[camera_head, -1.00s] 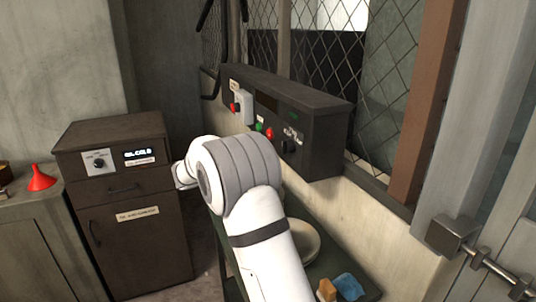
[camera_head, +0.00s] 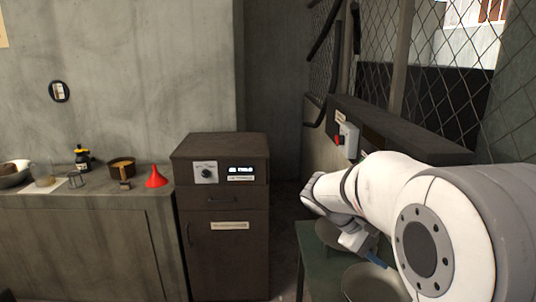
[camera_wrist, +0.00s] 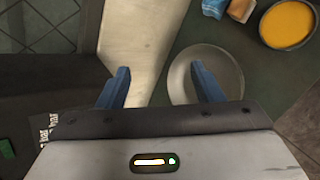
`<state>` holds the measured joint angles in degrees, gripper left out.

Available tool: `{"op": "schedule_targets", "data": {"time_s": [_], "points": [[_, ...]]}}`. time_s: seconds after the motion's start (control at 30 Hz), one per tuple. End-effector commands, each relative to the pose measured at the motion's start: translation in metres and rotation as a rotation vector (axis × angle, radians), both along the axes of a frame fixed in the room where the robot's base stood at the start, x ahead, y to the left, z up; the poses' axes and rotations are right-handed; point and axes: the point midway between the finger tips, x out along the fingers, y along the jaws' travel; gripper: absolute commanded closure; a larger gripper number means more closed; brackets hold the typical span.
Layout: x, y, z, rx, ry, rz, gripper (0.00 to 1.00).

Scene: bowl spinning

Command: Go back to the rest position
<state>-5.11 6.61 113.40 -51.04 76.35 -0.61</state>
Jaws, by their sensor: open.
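My gripper (camera_wrist: 160,85) shows in the wrist view with its two blue fingers apart and nothing between them. It hangs above a green table (camera_wrist: 228,52) and a pale round dish (camera_wrist: 232,72), which lies partly behind the right finger. In the head view my white arm reaches out from the right edge. One blue finger of the gripper (camera_head: 376,259) shows low, over the green table (camera_head: 318,270). A pale dish (camera_head: 372,284) sits on that table, partly hidden by my arm.
A dark cabinet (camera_head: 228,245) stands left of the green table. Left of it, a counter (camera_head: 95,202) holds a red funnel (camera_head: 157,178), a small pot (camera_head: 122,166) and a dark bottle (camera_head: 82,158). A dish of orange contents (camera_wrist: 288,24) and a blue cloth (camera_wrist: 214,8) lie on the green table.

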Motion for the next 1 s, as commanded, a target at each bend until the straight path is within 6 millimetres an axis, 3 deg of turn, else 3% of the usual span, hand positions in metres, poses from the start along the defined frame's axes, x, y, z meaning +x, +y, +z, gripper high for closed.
{"op": "schedule_targets", "data": {"time_s": [0.03, 0.2, 0.4, 0.63, 1.0], "points": [[-0.024, 0.006, -0.002, 0.088, -0.032, -0.025, 0.40], [-0.091, 0.042, -0.024, 0.401, -0.154, -0.120, 0.40], [-0.146, 0.088, -0.042, 0.707, -0.320, -0.239, 0.40], [-0.170, 0.115, -0.051, 0.873, -0.430, -0.321, 0.40], [-0.171, 0.118, -0.052, 0.888, -0.439, -0.330, 0.40]]}}
